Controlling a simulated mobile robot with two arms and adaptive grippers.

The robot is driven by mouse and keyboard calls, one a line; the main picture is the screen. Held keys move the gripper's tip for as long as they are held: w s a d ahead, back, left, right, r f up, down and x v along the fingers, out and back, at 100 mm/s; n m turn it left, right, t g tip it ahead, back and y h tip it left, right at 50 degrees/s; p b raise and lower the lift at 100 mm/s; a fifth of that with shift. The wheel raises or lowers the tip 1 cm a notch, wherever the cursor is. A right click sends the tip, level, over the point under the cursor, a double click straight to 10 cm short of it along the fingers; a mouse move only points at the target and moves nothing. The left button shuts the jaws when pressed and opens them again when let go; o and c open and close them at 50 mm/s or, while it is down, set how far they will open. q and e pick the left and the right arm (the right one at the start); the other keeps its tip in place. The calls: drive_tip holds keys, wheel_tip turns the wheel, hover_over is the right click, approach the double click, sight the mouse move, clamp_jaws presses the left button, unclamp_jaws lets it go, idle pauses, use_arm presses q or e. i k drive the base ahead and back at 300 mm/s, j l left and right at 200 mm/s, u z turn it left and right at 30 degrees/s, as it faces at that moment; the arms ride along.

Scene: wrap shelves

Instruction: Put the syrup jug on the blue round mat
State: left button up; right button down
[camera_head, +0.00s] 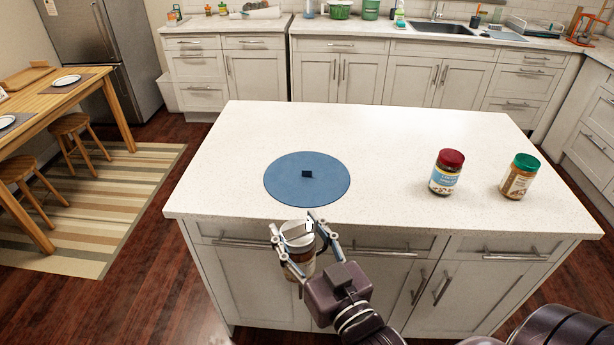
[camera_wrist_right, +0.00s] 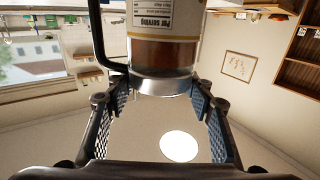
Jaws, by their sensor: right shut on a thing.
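The syrup jug (camera_head: 298,236) has a light grey top and a brown lower part, and it is in front of the island's near edge. My right gripper (camera_head: 306,247) is shut on it, one finger on each side. My left gripper is not in view.
A red-lidded jar (camera_head: 446,174) and a green-lidded jar (camera_head: 519,178) stand on the right of the white island top (camera_head: 390,135). The countertop around the mat is clear. A wooden table (camera_head: 60,95) with stools is at the left.

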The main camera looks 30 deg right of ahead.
sight(293, 171)
drive_tip(key=i+j+z, duration=0.15)
drive_tip(key=z, duration=0.3)
drive_tip(key=j+z, duration=0.25)
drive_tip(key=z, duration=0.2)
drive_tip(key=i+j+z, duration=0.1)
drive_tip(key=j+z, duration=0.15)
drive_tip(key=z, duration=0.2)
